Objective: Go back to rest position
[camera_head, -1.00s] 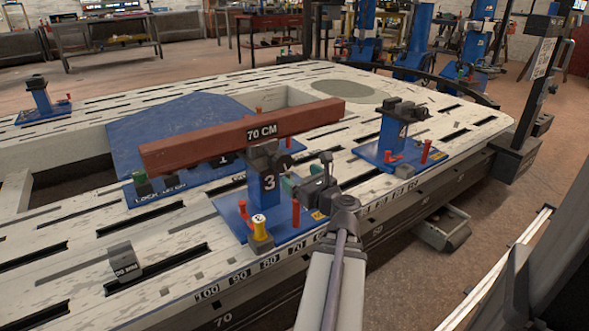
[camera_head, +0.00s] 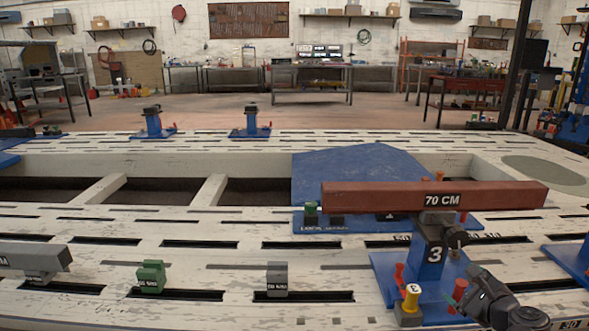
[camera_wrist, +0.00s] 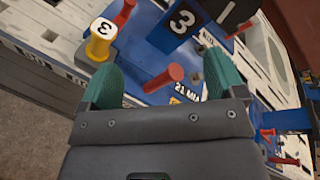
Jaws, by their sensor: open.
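My gripper (camera_head: 478,290) is at the lower right of the head view, just in front of the blue stand marked 3 (camera_head: 433,255). In the wrist view my gripper (camera_wrist: 155,88) has its two green fingers spread wide with nothing held between them. A red pin (camera_wrist: 163,78) of the stand shows between the fingers, beyond the tips. A yellow pin marked 3 (camera_wrist: 101,40) shows beside the left finger. I cannot tell the exact gap between the fingers and the stand.
A red 70 CM beam (camera_head: 380,194) rests on the stand. The white slotted bench (camera_head: 200,228) carries a green block (camera_head: 151,277), a grey block (camera_head: 277,279) and a grey beam end (camera_head: 35,260). Another blue stand (camera_head: 567,259) is at the right edge.

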